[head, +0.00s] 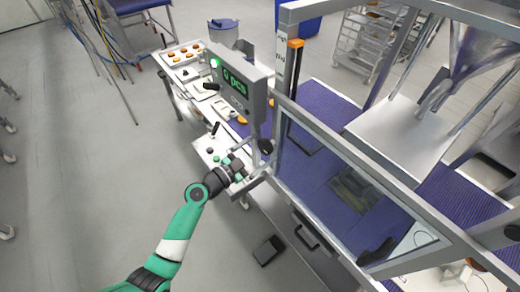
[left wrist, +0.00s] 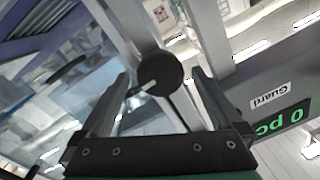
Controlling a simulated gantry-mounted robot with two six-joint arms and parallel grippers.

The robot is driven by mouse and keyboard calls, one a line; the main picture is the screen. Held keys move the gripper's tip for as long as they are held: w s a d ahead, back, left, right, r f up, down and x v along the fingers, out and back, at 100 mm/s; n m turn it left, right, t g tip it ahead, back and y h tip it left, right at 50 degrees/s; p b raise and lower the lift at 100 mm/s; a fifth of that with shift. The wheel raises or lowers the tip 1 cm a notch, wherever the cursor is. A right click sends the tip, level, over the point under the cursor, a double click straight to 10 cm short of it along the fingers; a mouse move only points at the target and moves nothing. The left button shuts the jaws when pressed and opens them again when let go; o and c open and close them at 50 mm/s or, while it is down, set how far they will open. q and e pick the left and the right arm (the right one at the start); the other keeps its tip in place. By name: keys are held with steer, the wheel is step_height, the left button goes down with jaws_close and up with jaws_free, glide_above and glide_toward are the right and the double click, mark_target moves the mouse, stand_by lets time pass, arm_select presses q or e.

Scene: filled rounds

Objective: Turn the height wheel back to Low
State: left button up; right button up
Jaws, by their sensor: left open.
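A round black wheel (head: 265,146) sits on the machine frame below the display box. In the left wrist view the black wheel (left wrist: 166,70) shows a pale pointer line slanting to the lower left. Its Low and High markings cannot be read. My left gripper (head: 246,165) is close to the wheel, to its lower left in the head view. In the left wrist view its two fingers (left wrist: 160,95) stand apart, one on each side of the wheel in the picture. I cannot tell whether they touch it. My right gripper is not in view.
A grey display box (head: 240,90) reading "0 pcs" stands above my left gripper. A clear guard panel (head: 335,180) covers the blue conveyor on the right. A white table (head: 180,50) with orange rounds stands behind. The grey floor at left is mostly clear.

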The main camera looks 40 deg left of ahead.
arm_select(q)
steer(key=c, duration=1.3)
steer(key=shift+c, duration=0.2)
